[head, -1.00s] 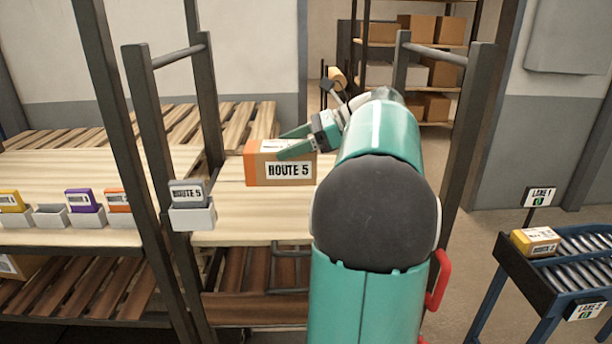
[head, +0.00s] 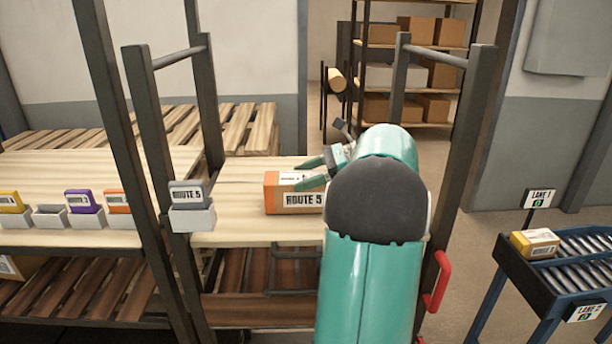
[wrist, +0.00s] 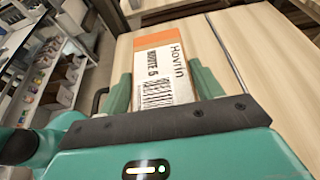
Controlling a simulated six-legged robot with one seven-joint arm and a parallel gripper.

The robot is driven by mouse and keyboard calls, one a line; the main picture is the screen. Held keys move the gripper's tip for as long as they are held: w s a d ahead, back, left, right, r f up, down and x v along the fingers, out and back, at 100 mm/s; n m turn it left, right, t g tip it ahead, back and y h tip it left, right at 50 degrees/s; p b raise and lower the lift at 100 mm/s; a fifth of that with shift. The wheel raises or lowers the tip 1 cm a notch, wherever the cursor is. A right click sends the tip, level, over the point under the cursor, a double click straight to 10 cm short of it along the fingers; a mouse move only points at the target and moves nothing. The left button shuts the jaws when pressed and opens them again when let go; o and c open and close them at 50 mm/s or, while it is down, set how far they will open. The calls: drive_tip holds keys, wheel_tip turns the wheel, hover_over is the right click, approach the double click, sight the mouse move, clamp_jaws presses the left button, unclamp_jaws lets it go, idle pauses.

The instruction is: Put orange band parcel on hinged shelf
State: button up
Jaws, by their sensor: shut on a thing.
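The orange band parcel (head: 272,194) has a white "ROUTE 5" label on its front. In the wrist view the parcel (wrist: 160,44) shows an orange band at its far end and a white label reading "Hovrin" and "ROUTE 5". My gripper (head: 312,172) is shut on the parcel, one green finger on each side of it. The parcel is over the pale wooden hinged shelf (head: 236,232), between the dark posts. I cannot tell whether its underside touches the boards. My arm hides the shelf's right part.
A grey "ROUTE 5" sign holder (head: 192,216) stands at the shelf's left front corner. Dark upright posts (head: 155,180) flank the shelf. A yellow parcel (head: 534,243) sits on the roller conveyor (head: 580,262) at right. Bare boards lie left of the held parcel.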

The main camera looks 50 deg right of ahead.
drive_tip(key=o, duration=1.2)
drive_tip(key=shift+f, duration=0.15)
drive_tip(key=shift+s+d+r, duration=0.15)
drive_tip(key=shift+d+r, duration=0.05)
drive_tip(key=shift+r, duration=0.05)
drive_tip(key=v, duration=0.7)
